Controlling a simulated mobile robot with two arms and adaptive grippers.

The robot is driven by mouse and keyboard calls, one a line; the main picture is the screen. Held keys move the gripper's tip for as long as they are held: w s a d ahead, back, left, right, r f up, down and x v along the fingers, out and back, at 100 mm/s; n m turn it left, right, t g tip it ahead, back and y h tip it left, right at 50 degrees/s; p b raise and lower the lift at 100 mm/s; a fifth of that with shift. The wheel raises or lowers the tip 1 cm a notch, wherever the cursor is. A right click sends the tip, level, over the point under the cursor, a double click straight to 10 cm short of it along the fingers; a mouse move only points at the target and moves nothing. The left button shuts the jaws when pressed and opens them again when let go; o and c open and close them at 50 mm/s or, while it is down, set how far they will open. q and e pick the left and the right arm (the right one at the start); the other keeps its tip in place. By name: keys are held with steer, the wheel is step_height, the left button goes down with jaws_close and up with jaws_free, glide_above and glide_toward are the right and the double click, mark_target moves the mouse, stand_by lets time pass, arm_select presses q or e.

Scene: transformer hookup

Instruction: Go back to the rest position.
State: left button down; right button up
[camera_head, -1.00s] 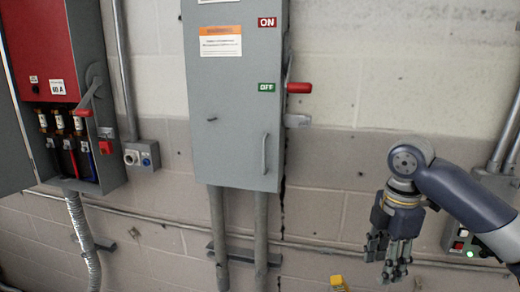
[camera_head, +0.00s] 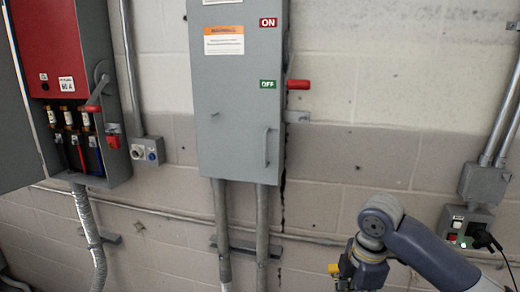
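My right arm comes in from the lower right. Its gripper (camera_head: 346,284) is at the bottom edge, and its fingertips are mostly cut off, so its opening cannot be judged. A small yellow thing (camera_head: 334,269) shows beside it at the left; whether they touch cannot be told. My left gripper is not in view. The grey disconnect box (camera_head: 240,140) hangs on the wall in the middle, door closed, its red-tipped handle (camera_head: 298,85) level with the OFF label.
An open box with a red panel (camera_head: 48,45) and several fuses stands at the left. A small grey button box (camera_head: 148,151) is beside it. At the right is an outlet box (camera_head: 462,222) with a green light and a black plug. Conduits run below the boxes.

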steer(key=s+a+f+m+t+y, duration=0.1)
steer(key=s+a+f+m+y, duration=0.15)
steer(key=s+a+f, duration=0.35)
steer(key=s+a+f+m+t+y, duration=0.1)
steer(key=s+a+f+m, duration=0.3)
steer(key=f, duration=0.4)
steer(key=s+d+f+m+h, duration=0.45)
steer(key=s+d+m, duration=0.65)
steer(key=s, duration=0.4)
step_height(320, 180, down, 31)
steer(key=s+b, duration=0.1)
steer(key=b, duration=0.3)
arm_select(q)
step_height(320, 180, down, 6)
steer(key=b, duration=0.2)
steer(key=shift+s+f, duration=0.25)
arm_select(e)
steer(key=s+d+f+n+g, duration=0.1)
steer(key=s+d+f, duration=0.1)
steer(key=s+f, duration=1.5)
steer(key=shift+d+f+g+y, duration=0.3)
steer(key=shift+d+f, duration=0.05)
steer(key=shift+f, duration=0.35)
